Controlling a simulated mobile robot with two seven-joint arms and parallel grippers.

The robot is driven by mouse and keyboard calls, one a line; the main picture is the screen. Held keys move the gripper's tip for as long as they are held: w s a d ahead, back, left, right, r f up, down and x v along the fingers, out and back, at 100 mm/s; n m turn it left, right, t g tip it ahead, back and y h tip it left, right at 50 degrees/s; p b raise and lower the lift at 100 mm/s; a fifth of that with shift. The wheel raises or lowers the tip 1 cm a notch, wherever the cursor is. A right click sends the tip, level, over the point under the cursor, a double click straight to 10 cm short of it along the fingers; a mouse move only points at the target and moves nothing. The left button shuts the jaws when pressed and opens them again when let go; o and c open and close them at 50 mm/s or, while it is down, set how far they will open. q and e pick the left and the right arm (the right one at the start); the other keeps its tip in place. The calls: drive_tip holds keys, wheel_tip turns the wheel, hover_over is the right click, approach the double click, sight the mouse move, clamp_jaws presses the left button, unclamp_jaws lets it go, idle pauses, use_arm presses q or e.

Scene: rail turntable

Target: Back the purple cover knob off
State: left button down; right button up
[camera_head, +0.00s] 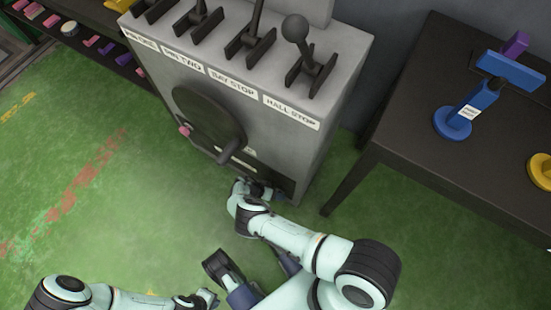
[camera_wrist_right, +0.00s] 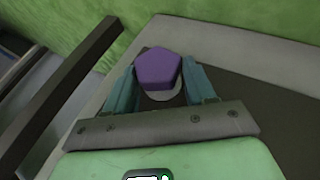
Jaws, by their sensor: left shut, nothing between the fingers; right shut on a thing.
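The purple cover knob (camera_wrist_right: 158,68) is a faceted knob with a pale round collar under it, in the right wrist view. My right gripper (camera_wrist_right: 160,80) has its two teal fingers on either side of the knob and is shut on it. In the head view this gripper (camera_head: 264,191) is at the dark low panel (camera_head: 262,171) of the grey lever cabinet (camera_head: 318,145); the knob is hidden there. My left gripper (camera_head: 208,297) is shut and empty at the bottom of the head view, well away from the cabinet.
Several levers top the cabinet, including the HALL STOP lever (camera_head: 297,35). A dark round wheel with a handle (camera_head: 229,148) projects from its front. A dark table (camera_head: 398,135) with blue and yellow parts stands right. A shelf (camera_head: 120,68) is upper left. Green floor is clear at left.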

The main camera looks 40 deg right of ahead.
drive_tip(key=shift+g, duration=0.3)
idle(0.5)
drive_tip(key=o, duration=1)
drive_tip(key=shift+f, duration=0.1)
drive_tip(key=shift+o, duration=0.2)
use_arm(q)
drive_tip(key=shift+w+d+r+t+p, duration=0.1)
drive_tip(key=shift+w+r+t+p, duration=0.2)
drive_tip(key=shift+w, duration=0.4)
drive_tip(key=shift+w+d+r+t+p, duration=0.1)
drive_tip(key=shift+w+r+t+p, duration=0.2)
drive_tip(key=shift+w, duration=0.35)
use_arm(e)
drive_tip(key=v, duration=1.3)
drive_tip(key=shift+a, duration=0.2)
drive_tip(key=shift+c, duration=0.2)
